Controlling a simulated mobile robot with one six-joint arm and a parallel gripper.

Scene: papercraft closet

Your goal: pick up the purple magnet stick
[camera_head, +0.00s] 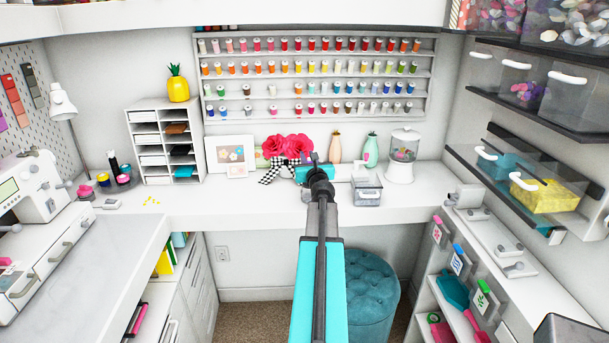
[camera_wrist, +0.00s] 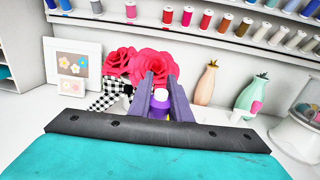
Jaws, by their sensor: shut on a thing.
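My gripper (camera_head: 313,158) is at the back of the white desk, in front of the red flowers. In the wrist view its two dark fingers (camera_wrist: 161,92) are shut on a small purple piece with a pale round top, the purple magnet stick (camera_wrist: 159,110). Its lower part is hidden behind the gripper's dark bar. I cannot make the stick out in the head view, nor tell whether it touches the desk.
Red flowers (camera_head: 296,145) with a checkered bow stand just behind. Pink (camera_head: 335,148) and green (camera_head: 370,152) vases, a clear box (camera_head: 366,189) and a dispenser (camera_head: 401,165) are to the right. A thread rack (camera_head: 315,94) hangs above.

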